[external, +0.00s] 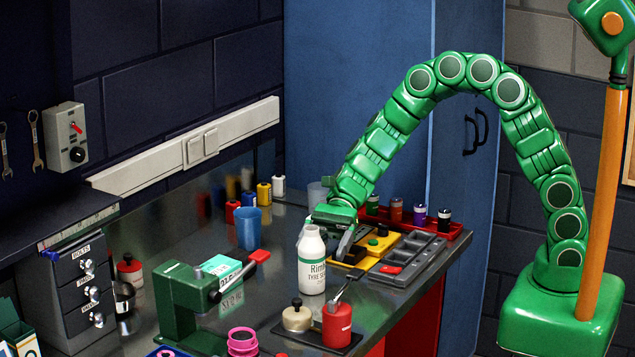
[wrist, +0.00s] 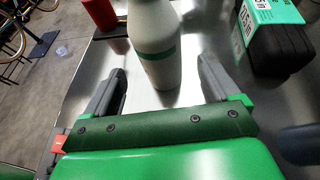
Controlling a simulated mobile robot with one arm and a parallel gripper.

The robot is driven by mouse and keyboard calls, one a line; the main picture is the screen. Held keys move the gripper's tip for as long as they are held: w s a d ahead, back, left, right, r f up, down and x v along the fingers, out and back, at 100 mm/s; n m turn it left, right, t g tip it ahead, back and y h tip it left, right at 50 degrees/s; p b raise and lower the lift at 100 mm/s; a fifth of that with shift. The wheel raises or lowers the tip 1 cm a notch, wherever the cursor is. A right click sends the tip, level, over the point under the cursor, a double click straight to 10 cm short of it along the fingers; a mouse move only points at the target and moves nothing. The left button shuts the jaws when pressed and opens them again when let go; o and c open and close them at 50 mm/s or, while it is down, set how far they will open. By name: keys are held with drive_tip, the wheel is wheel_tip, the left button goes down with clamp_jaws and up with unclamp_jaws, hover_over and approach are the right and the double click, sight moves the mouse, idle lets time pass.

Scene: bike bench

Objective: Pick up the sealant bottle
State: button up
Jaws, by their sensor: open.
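The sealant bottle (external: 311,262) is white with a green-banded label reading "TYRE SE…" and stands upright on the metal bench. In the wrist view the bottle (wrist: 155,40) stands ahead of my gripper, between the lines of the two fingers, with its top cut off by the frame edge. My gripper (wrist: 160,80) is open, its two grey fingers spread with an empty gap between them. In the external view my gripper (external: 345,240) is just behind and right of the bottle. I cannot tell whether a finger touches it.
A red container (external: 337,325) and a cream pot (external: 297,316) stand in front of the bottle. A green vise (external: 185,300) is to the left. A grey compartment tray (external: 410,258) and a red rack (external: 455,230) lie to the right. A blue cup (external: 248,230) stands behind.

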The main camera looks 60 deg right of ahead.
sight(312, 266)
drive_tip(key=shift+x, duration=3.25)
drive_tip(key=shift+c, duration=0.3)
drive_tip(key=c, duration=1.1)
drive_tip(key=shift+r, duration=0.15)
drive_tip(key=shift+w+r, duration=0.1)
drive_tip(key=shift+r, duration=8.65)
